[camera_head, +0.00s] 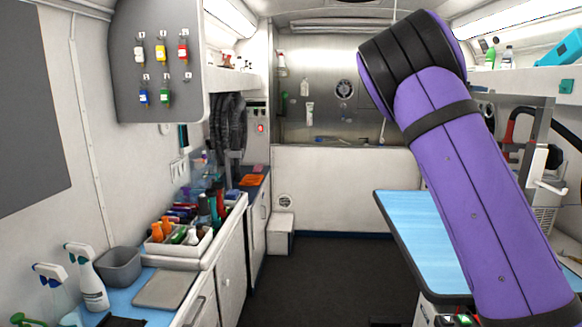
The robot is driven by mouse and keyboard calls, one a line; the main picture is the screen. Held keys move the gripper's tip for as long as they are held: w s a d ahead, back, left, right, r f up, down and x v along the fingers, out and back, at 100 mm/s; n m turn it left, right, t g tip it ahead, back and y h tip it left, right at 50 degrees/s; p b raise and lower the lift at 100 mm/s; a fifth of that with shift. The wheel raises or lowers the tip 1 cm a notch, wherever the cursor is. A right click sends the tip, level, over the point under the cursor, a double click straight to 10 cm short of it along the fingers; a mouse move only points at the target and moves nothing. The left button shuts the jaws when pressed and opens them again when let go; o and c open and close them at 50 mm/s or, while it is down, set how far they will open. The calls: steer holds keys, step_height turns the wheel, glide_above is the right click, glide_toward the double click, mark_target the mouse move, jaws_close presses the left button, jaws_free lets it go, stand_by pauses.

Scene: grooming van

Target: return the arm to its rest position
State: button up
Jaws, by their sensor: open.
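My purple and black arm (470,170) fills the right side of the head view. It rises from the lower right edge to a black-banded joint near the top, where it bends away to the left. My gripper is not in view, so I cannot see its jaws or anything in them. The arm hides part of the blue-topped table (405,215) and part of the back wall.
A white step box (281,233) stands at the back. The dark floor between is clear.

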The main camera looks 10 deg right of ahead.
steer(key=s+a+f+t+y, duration=0.2)
steer(key=s+f+t+y, duration=0.1)
steer(key=s+f+y, duration=0.8)
steer(key=s+a+f+n+t+y, duration=0.1)
steer(key=s+a+f+t+y, duration=0.1)
steer(key=s+a, duration=1.1)
steer(key=s+a+f+n+t+y, duration=0.1)
steer(key=s+a+t+y, duration=0.3)
steer(key=s+a, duration=0.9)
steer(key=a+f, duration=0.1)
steer(key=a, duration=0.1)
steer(key=shift+a+f+n, duration=0.15)
steer(key=shift+a+n, duration=0.15)
